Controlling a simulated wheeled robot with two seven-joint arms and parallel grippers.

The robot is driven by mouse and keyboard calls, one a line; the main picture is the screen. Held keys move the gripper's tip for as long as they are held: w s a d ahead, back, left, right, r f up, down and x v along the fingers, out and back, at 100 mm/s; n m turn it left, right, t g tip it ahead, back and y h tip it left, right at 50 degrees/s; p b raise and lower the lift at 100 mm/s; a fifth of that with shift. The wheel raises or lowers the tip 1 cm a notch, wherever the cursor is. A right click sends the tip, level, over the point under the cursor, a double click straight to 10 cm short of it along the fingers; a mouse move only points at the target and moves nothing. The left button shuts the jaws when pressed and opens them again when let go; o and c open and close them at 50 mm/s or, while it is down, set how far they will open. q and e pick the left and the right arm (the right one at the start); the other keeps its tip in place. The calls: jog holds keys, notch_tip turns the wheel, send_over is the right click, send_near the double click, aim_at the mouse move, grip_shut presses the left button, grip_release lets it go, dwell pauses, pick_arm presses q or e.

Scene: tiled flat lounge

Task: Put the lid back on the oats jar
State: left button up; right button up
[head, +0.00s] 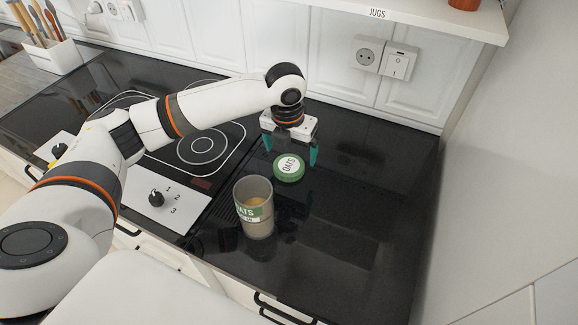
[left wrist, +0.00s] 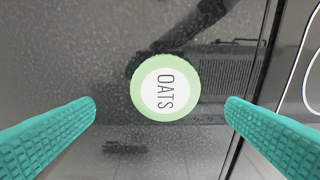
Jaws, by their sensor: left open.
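The oats jar (head: 254,212) stands upright and uncovered on the black worktop, with a green-and-white OATS label and pale contents low inside. Its lid (head: 289,167), green with a white OATS disc, lies label up on the worktop just behind and to the right of the jar. My left gripper (head: 290,152) is open above the lid, pointing down, with teal fingertips apart. In the left wrist view the lid (left wrist: 165,88) lies between and beyond the two open fingers, not touching them. The jar is not seen in the left wrist view. My right gripper is not in view.
A hob (head: 203,149) and its panel with a black knob (head: 156,198) lie left of the jar. A utensil holder (head: 54,55) stands at the back left. Wall sockets (head: 367,54) and a shelf (head: 440,17) are behind. The worktop right of the jar is clear.

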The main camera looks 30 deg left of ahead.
aim_at(289, 165)
pick_arm(q)
jog(key=shift+w+a+f+p, duration=0.1)
jog(key=shift+a+f+p, duration=0.1)
jog(key=shift+f, duration=1.1)
jog(key=shift+w+a+f+p, duration=0.1)
jog(key=shift+f+p, duration=0.05)
jog(key=shift+f, duration=1.15)
jog(key=shift+s, duration=0.1)
jog(key=c, duration=1)
jog(key=shift+r, duration=5.05)
jog(key=shift+c, duration=0.2)
